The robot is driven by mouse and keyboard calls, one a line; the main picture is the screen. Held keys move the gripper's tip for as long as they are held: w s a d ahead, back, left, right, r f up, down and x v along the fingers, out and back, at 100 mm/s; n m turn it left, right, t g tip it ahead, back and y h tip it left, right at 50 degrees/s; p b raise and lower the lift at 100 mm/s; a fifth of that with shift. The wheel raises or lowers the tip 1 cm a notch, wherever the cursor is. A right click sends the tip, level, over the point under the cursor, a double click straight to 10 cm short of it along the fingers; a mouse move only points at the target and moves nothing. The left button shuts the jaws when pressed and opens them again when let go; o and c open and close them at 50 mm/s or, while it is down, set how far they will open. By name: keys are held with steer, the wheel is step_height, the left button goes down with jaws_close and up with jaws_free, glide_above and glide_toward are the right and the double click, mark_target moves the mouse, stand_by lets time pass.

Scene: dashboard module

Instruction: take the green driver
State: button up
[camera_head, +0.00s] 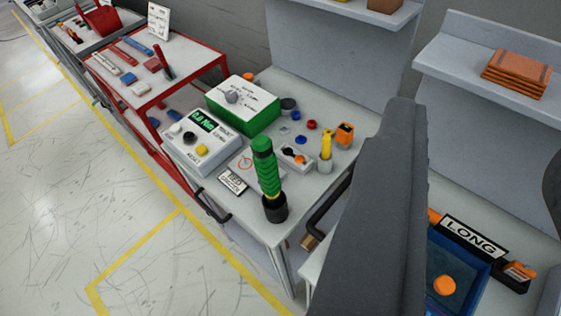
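The green driver (266,168) stands nearly upright at the front corner of the grey workbench (265,228). It has a ribbed green grip and its lower end meets a black cup-like base (275,208). I cannot tell whether that base is a holder or part of the driver. A large dark grey part of my arm or gripper (382,210) fills the view right of the driver, apart from it in the picture. No pair of fingertips can be made out, and nothing is seen touching the driver.
Behind the driver are a torque tester (201,139), a green-and-white box (243,104), a yellow tool in a cup (326,148) and a small switch box (295,157). A red cart (150,75) stands left. A blue bin (437,262) labelled LONG is right. Open floor lies left.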

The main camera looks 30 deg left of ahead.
steer(key=shift+o, duration=0.3)
steer(key=o, duration=0.5)
steer(key=shift+w+a, duration=0.1)
steer(key=shift+c, duration=0.2)
steer(key=n+g+h+p, duration=0.2)
steer(key=n+h+p, duration=0.55)
steer(key=n, duration=2.45)
glide_toward(272, 160)
steer(key=s+f+y+p, duration=0.1)
steer(key=s+y+p, duration=0.1)
steer(key=y, duration=0.1)
steer(key=shift+h, duration=0.25)
steer(key=x, duration=0.9)
steer(key=a+x, duration=0.1)
steer(key=x, duration=0.3)
steer(key=shift+w+d+f+b, duration=0.1)
steer(key=shift+w+f+b, duration=0.1)
steer(key=shift+w+b, duration=0.2)
